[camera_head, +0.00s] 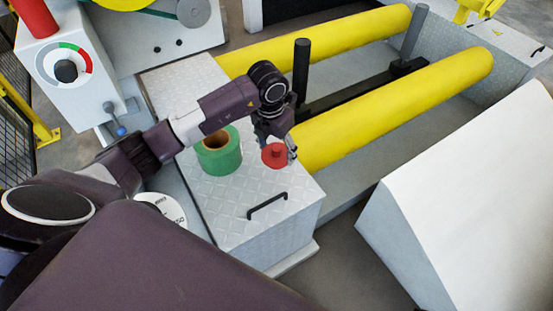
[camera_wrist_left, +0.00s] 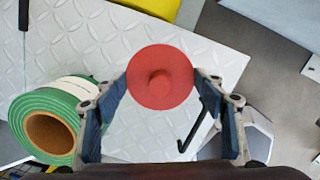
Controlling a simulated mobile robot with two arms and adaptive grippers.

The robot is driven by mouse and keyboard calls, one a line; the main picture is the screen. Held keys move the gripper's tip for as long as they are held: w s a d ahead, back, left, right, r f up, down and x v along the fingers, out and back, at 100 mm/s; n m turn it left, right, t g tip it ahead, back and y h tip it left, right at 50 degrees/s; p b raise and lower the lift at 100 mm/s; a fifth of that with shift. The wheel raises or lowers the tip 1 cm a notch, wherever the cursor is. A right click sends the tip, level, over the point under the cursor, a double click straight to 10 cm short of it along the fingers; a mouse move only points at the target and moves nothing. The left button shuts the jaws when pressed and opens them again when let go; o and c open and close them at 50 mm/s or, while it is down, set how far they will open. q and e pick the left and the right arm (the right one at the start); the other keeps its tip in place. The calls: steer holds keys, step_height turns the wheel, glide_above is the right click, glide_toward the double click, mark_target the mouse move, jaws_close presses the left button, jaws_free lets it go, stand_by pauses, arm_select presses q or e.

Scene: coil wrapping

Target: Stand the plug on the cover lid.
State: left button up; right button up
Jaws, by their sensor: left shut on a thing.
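The red plug (camera_head: 274,155) is a round disc with a small knob; it also shows in the left wrist view (camera_wrist_left: 160,62). My left gripper (camera_head: 277,143) is shut on the plug, with one blue-padded finger on each side of it in the left wrist view (camera_wrist_left: 161,92). The cover lid (camera_head: 232,203) is a grey diamond-plate surface with a black handle. The plug is over the lid's right part, near its edge by the yellow roller; I cannot tell whether it touches the lid. My right gripper is in neither view.
A green tape roll (camera_head: 219,157) stands on the lid left of the plug. The black handle (camera_head: 268,205) rises near the lid's front. Two long yellow rollers (camera_head: 400,105) and a dark post (camera_head: 301,72) lie beyond. The lid is bare between roll and handle.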

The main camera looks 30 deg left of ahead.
mark_target(276, 158)
arm_select(q)
step_height(276, 158, down, 4)
steer(key=shift+r+b, duration=0.1)
steer(key=shift+b, duration=0.2)
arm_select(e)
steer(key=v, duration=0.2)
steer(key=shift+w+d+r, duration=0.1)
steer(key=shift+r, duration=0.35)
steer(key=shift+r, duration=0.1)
arm_select(q)
steer(key=o, duration=1.2)
steer(key=shift+f, duration=0.2)
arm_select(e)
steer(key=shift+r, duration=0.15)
arm_select(q)
steer(key=shift+r, duration=0.1)
steer(key=shift+r, duration=0.2)
steer(key=r, duration=0.4)
steer(key=s+r+p, duration=0.1)
steer(key=r, duration=0.2)
steer(key=r+p, duration=0.1)
steer(key=r, duration=0.3)
steer(key=shift+s+a+r, duration=0.1)
steer(key=shift+s+r, duration=0.2)
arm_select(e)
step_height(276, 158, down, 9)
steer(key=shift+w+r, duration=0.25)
